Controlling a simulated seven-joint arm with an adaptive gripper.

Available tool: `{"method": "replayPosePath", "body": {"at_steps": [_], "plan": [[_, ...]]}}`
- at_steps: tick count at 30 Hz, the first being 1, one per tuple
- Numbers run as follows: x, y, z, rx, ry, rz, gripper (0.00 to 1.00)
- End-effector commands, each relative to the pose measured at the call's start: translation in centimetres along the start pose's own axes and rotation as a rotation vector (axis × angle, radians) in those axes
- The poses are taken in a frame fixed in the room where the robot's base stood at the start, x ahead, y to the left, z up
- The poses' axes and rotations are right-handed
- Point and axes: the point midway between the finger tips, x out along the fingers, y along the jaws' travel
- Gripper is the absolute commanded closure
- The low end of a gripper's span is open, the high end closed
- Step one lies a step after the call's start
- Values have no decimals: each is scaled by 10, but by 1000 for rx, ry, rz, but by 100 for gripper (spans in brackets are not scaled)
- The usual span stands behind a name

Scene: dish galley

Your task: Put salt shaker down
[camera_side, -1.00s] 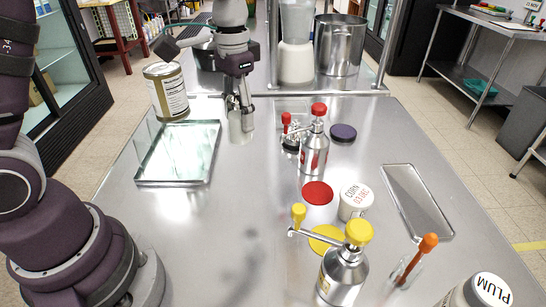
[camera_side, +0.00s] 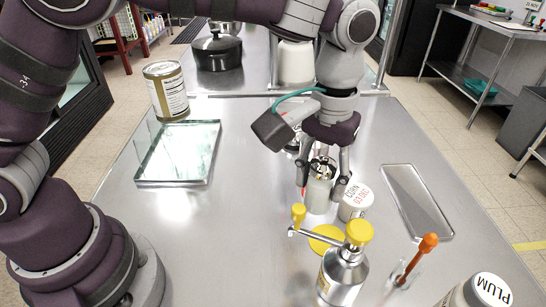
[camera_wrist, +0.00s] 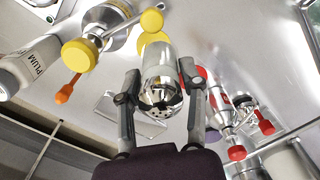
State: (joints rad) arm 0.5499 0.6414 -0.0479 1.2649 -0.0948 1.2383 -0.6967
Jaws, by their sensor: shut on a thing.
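The salt shaker (camera_side: 318,193) is a small silver and clear cylinder. My gripper (camera_side: 322,180) is shut on it from both sides in the side view. In the wrist view the shaker (camera_wrist: 160,88) stands between the two fingers (camera_wrist: 158,95), its perforated metal end toward the camera. It is close to the white "CORN" container (camera_side: 356,199). I cannot tell whether the shaker's base touches anything. A red round piece (camera_wrist: 207,76) shows partly behind the right finger in the wrist view.
A yellow-topped metal grinder (camera_side: 342,272) and a yellow disc (camera_side: 325,238) stand in front. An orange-handled tool (camera_side: 413,258) and a "PLUM" jar (camera_side: 487,292) are front right. Flat trays lie left (camera_side: 180,183) and right (camera_side: 417,203). A tin (camera_side: 167,92) stands back left. The left-middle counter is bare.

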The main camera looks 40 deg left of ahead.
Motion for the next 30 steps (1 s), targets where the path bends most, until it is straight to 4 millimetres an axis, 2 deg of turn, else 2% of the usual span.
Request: {"method": "replayPosePath", "body": {"at_steps": [1,4,15,25,26,30], "plan": [[16,-1,1,0,-6,-6,99],[45,0,1,2,-5,-4,99],[107,0,0,1,-1,-1,99],[112,0,0,2,1,1,99],[112,0,0,2,1,1,58],[112,0,-1,2,1,2,40]]}}
